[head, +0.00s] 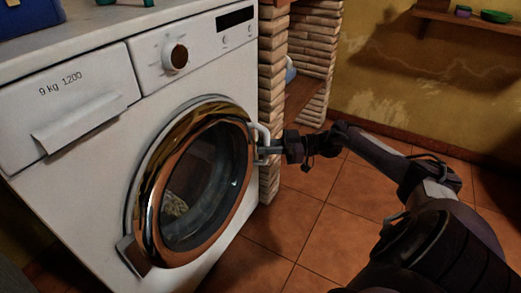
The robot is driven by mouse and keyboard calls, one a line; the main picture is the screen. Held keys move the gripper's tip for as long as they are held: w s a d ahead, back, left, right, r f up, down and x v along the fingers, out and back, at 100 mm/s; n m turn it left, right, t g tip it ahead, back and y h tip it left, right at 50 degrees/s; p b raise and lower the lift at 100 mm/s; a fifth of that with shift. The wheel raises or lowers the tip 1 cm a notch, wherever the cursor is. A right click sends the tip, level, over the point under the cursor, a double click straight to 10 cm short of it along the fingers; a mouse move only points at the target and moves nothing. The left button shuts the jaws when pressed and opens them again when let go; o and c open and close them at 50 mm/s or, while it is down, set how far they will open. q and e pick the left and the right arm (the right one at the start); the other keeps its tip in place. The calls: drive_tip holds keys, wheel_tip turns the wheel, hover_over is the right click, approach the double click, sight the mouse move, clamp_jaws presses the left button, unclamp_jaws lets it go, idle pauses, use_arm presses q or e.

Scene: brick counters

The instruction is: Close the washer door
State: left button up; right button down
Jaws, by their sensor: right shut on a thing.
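A white washer (75,195) fills the left side of the head view. Its round washer door (150,205) has a shiny copper-gold rim and dark glass, with a hinge piece at the lower left. The door lies close to the washer's front; I cannot tell whether it is fully flush. The door handle (263,132) is a pale loop on the door's right edge. My right gripper (264,150) is shut on this handle, its arm reaching in from the lower right. My left gripper is not in view.
A brick pillar (271,75) stands right behind the washer's right side. A wall shelf (465,20) holds small bowls. A blue object (28,15) sits on the washer's top. The tiled floor (270,220) to the right is clear.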

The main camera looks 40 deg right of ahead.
drive_tip(key=shift+w+d+r, duration=0.1)
drive_tip(key=shift+w+r, duration=0.05)
drive_tip(key=shift+w, duration=0.05)
drive_tip(key=c, duration=1.7)
unclamp_jaws()
drive_tip(key=shift+r, duration=0.1)
drive_tip(key=v, duration=0.5)
drive_tip(key=p+v, duration=0.1)
drive_tip(key=v, duration=0.2)
drive_tip(key=shift+s+f, duration=0.15)
drive_tip(key=shift+f, duration=0.1)
